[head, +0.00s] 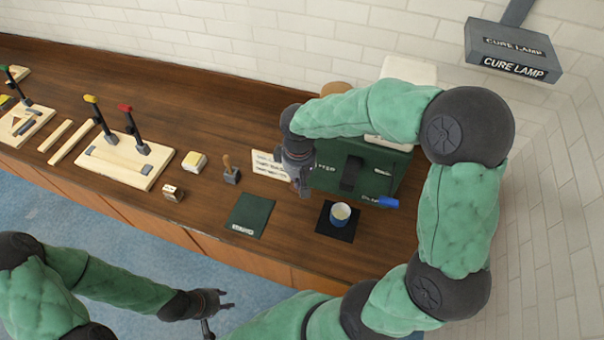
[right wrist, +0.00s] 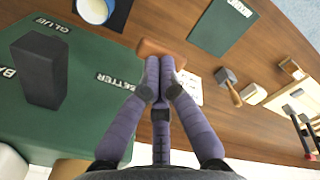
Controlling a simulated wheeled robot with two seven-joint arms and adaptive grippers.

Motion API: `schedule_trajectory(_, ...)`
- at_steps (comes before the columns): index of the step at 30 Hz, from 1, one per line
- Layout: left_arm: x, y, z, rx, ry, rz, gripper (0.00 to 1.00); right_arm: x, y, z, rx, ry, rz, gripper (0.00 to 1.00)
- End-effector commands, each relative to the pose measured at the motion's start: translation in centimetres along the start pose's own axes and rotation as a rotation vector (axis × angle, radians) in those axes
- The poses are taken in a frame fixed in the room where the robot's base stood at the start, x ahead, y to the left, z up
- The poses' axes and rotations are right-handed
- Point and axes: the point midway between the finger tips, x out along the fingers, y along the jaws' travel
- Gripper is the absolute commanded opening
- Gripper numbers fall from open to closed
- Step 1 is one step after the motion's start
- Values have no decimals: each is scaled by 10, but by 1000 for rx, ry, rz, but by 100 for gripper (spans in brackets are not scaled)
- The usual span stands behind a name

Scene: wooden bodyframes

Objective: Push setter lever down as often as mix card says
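The green glue machine (head: 376,160) stands on the bench, with a dark block on its face and SETTER (right wrist: 118,81) and GLUE labels. An orange-brown piece (right wrist: 150,46), possibly the setter lever, lies just beyond my right fingertips in the right wrist view and is partly hidden by them. My right gripper (right wrist: 160,70) is shut with its fingertips together, over the machine's left edge; I see nothing between them. A white card with printed lines (head: 268,164), likely the mix card, lies left of the machine; its text is too small to read. My left gripper (head: 222,312) is open and empty, in front of the bench.
A dark green mat (head: 250,214), a wooden-handled tool (head: 231,171) and small blocks lie left. Wooden frames with clamps (head: 122,160) stand further left.

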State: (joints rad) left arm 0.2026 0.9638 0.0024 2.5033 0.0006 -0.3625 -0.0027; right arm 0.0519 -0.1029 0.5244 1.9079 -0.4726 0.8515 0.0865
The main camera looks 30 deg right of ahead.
Motion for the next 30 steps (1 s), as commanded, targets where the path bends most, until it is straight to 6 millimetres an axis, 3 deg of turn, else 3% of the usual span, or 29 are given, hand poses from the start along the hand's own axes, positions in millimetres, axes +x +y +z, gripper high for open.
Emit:
schedule_trajectory(17, 19, -7, -1, 0, 0, 0, 40, 26, 0, 0, 1, -1, 0, 0)
schedule_trajectory(30, 11, -4, 0, 0, 0, 0, 40, 15, 0, 0, 0, 1, 0, 0)
